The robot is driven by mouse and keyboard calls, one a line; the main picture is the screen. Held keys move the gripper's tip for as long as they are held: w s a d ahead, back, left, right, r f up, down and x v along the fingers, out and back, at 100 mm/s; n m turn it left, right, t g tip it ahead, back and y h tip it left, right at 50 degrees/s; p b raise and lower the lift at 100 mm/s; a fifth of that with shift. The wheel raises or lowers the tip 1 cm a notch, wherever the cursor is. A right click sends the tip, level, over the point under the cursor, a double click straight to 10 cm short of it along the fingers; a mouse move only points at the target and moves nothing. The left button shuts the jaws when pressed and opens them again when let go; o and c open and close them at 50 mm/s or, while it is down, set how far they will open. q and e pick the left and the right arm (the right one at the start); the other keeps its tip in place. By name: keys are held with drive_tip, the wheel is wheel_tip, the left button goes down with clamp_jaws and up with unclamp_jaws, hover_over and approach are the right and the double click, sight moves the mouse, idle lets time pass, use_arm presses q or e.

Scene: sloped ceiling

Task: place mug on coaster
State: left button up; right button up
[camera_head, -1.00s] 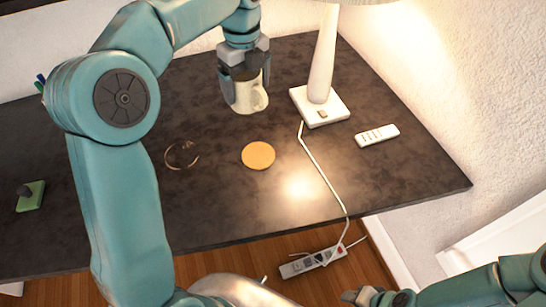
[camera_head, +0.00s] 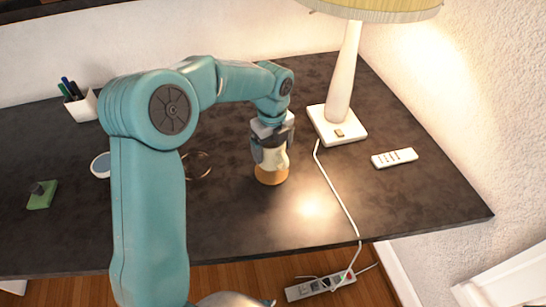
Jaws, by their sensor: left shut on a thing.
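The cream-coloured mug (camera_head: 273,161) is in my left gripper (camera_head: 271,150), which is shut on it from above. The round orange-tan coaster (camera_head: 271,177) lies on the dark desk right under the mug, and its front edge shows. The mug looks upright and over the coaster. I cannot tell whether its base touches the coaster. The gripper's fingers hide part of the mug. My right gripper is not in view.
A lamp (camera_head: 339,122) stands behind and right, its cord (camera_head: 337,187) running over the desk (camera_head: 400,210) to a power strip (camera_head: 321,285). A remote (camera_head: 394,158) lies right. A ring mark (camera_head: 197,166), a green item (camera_head: 41,195) and a pen cup (camera_head: 82,105) are left.

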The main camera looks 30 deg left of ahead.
sight(273, 157)
use_arm(q)
wheel_tip(273, 157, down, 4)
drive_tip(key=shift+f, duration=0.1)
drive_tip(key=shift+d, duration=0.1)
drive_tip(key=shift+f, duration=0.15)
drive_tip(key=o, duration=1)
drive_tip(key=shift+o, duration=0.2)
drive_tip(key=shift+r, duration=0.35)
wheel_tip(273, 157, up, 12)
